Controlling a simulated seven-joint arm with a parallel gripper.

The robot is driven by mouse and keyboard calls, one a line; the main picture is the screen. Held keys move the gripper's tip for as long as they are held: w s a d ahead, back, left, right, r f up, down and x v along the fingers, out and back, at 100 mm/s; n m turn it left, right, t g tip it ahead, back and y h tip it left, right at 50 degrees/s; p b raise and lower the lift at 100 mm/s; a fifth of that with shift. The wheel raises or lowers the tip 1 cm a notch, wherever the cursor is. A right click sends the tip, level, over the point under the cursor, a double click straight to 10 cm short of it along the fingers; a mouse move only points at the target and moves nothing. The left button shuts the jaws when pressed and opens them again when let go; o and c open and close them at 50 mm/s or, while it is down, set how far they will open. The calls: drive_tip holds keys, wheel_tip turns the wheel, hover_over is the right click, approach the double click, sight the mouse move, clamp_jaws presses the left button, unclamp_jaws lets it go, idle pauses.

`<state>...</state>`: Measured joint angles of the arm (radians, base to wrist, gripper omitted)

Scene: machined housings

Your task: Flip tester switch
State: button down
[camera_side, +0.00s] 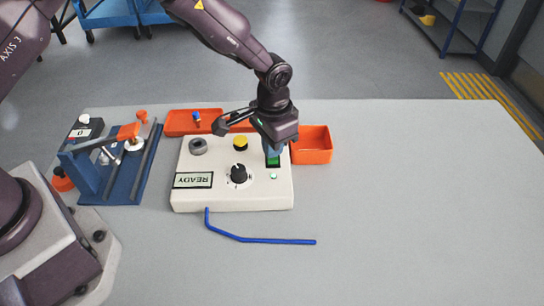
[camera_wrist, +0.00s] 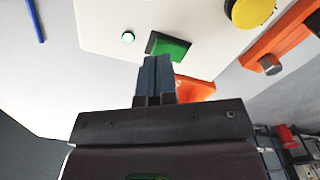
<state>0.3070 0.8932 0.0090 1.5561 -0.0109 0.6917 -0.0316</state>
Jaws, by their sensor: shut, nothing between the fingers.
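The tester (camera_side: 230,200) is a cream box on the table with a display reading READY, a black knob, a yellow button and a grey round socket. Its green rocker switch (camera_side: 273,161) is at the right side, with a small lit green lamp (camera_side: 273,176) just in front. In the wrist view the switch (camera_wrist: 168,47) lies right at my fingertips, and the lamp (camera_wrist: 128,37) shows beside it. My gripper (camera_side: 271,149) is shut and empty, pointing down over the switch. The fingers (camera_wrist: 156,60) hide part of the switch, so I cannot tell whether they touch it.
An orange bin (camera_side: 313,146) stands close to the right of the tester, and an orange tray (camera_side: 185,122) lies behind it. A blue fixture (camera_side: 125,165) stands at left. A bent blue rod (camera_side: 262,239) lies in front. The table's right side is clear.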

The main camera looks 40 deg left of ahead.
sight(273, 160)
drive_tip(key=shift+f, duration=1)
idle(0.3)
drive_tip(key=shift+r, duration=3.55)
drive_tip(key=shift+s+a+f, duration=0.1)
drive_tip(key=shift+s+f, duration=0.1)
drive_tip(key=shift+s, duration=0.15)
drive_tip(key=s+a+r+n+t, duration=0.1)
drive_tip(key=s+a+r+t, duration=0.1)
drive_tip(key=s+a+r, duration=0.2)
drive_tip(key=s+a+r+n+t, duration=0.1)
drive_tip(key=s+a+r, duration=0.4)
drive_tip(key=s+r, duration=0.6)
drive_tip(key=s+a+r+n+t, duration=0.1)
drive_tip(key=s+a+r, duration=0.3)
drive_tip(key=s+r, duration=0.4)
drive_tip(key=shift+s+a+t, duration=0.2)
drive_tip(key=shift+s+t, duration=0.3)
drive_tip(key=shift+t, duration=0.3)
